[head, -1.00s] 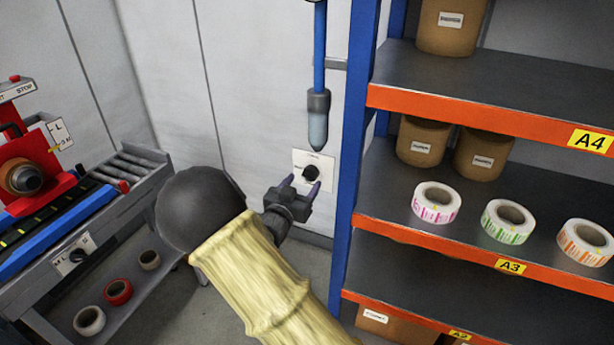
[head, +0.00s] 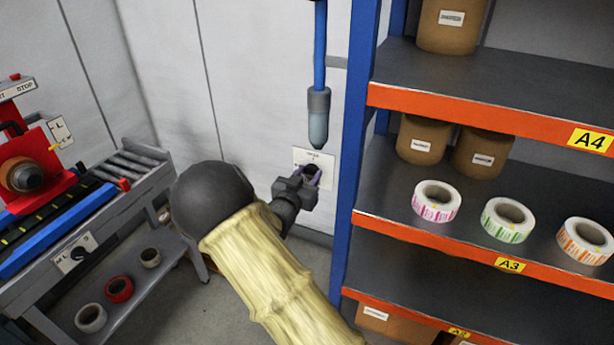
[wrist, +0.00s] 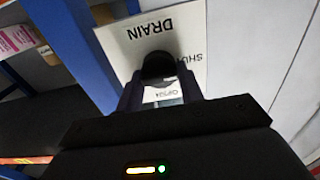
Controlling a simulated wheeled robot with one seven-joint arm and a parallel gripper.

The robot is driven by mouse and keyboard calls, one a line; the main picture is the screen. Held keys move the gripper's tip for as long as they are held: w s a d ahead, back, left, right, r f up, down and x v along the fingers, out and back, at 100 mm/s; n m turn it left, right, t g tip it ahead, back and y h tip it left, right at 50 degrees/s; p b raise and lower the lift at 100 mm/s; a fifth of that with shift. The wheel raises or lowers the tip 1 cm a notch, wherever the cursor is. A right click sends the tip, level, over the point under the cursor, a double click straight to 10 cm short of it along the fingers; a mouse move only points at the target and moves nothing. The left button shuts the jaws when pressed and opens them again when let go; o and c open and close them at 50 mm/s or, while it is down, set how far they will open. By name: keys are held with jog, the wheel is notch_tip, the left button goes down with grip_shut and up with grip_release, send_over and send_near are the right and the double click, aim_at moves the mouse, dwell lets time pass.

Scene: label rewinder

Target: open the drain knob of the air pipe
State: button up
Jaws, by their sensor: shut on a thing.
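The black drain knob (head: 311,171) sits on a white plate (head: 326,158) on the wall, below the blue air pipe (head: 319,45) with its grey bowl (head: 318,122). In the wrist view the knob (wrist: 158,66) is in front of the plate (wrist: 133,36), which reads DRAIN, SHUT and OPEN, upside down. My gripper (head: 311,178) is at the plate, its fingers on either side of the knob and shut on it. In the wrist view my gripper (wrist: 158,92) hides the knob's lower part. The knob's exact pointing is hard to tell.
A blue-and-orange shelf rack (head: 352,150) stands close to the right of the plate, with label rolls (head: 437,201) on it. The rewinder (head: 30,175) and its roller table (head: 130,165) are at the left. Bare wall lies between them.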

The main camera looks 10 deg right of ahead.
jog(key=shift+f+m+b, duration=0.15)
jog(key=shift+m+b, duration=0.25)
jog(key=shift+b, duration=0.15)
jog(key=m+b, duration=0.3)
jog(key=b, duration=0.1)
jog(key=shift+d+f+b, duration=0.1)
jog(key=shift+f+b, duration=0.1)
jog(key=shift+b, duration=0.1)
jog(key=m+b, duration=0.5)
jog(key=b, duration=0.2)
jog(key=shift+s+f+m+b, duration=0.1)
jog(key=shift+m+b, duration=0.2)
jog(key=shift+b, duration=0.05)
jog(key=m+b, duration=0.7)
jog(key=b, duration=0.3)
jog(key=shift+d, duration=0.1)
jog(key=shift+m+b, duration=0.75)
jog(key=shift+m, duration=0.05)
jog(key=o, duration=1)
jog(key=shift+r, duration=0.2)
